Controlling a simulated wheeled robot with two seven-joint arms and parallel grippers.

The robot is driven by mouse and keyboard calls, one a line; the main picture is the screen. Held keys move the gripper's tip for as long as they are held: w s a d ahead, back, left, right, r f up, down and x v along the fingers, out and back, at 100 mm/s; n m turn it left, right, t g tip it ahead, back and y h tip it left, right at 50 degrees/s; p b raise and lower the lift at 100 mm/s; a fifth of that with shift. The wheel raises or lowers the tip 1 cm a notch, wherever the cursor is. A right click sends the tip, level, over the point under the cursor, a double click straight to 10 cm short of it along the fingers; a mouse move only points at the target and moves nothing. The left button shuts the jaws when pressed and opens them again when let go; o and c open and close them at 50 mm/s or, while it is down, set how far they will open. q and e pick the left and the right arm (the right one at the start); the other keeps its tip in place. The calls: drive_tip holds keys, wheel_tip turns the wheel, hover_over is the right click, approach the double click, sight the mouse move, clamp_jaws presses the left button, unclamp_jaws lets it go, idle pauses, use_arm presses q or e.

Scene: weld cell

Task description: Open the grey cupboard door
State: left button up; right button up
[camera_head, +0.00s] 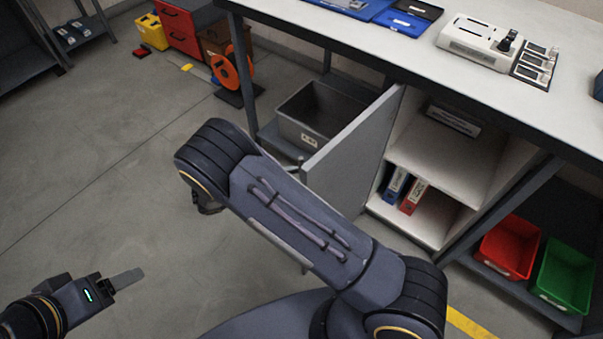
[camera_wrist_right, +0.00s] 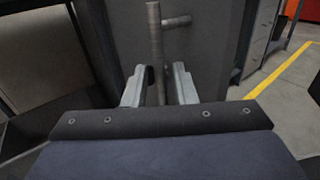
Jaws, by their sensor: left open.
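The grey cupboard door (camera_head: 352,150) stands swung out from the cupboard (camera_head: 440,160), and the shelves inside show. In the right wrist view the door's grey face (camera_wrist_right: 205,35) fills the upper middle, with its upright bar handle (camera_wrist_right: 155,45) in front. My right gripper (camera_wrist_right: 160,75) is open, with one finger on each side of the handle and small gaps showing. In the head view my right arm hides this gripper and the door's lower part. My left gripper (camera_head: 117,283) is open and empty at the lower left, over the floor, away from the door.
A workbench (camera_head: 330,30) runs above the cupboard. A grey bin (camera_head: 310,118) sits left of the door. Red (camera_head: 508,247) and green (camera_head: 565,275) bins stand at the right. An orange reel (camera_head: 228,70) stands at the back. The floor at left is clear.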

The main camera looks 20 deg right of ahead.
drive_tip(key=a, duration=0.6)
drive_tip(key=shift+w, duration=0.3)
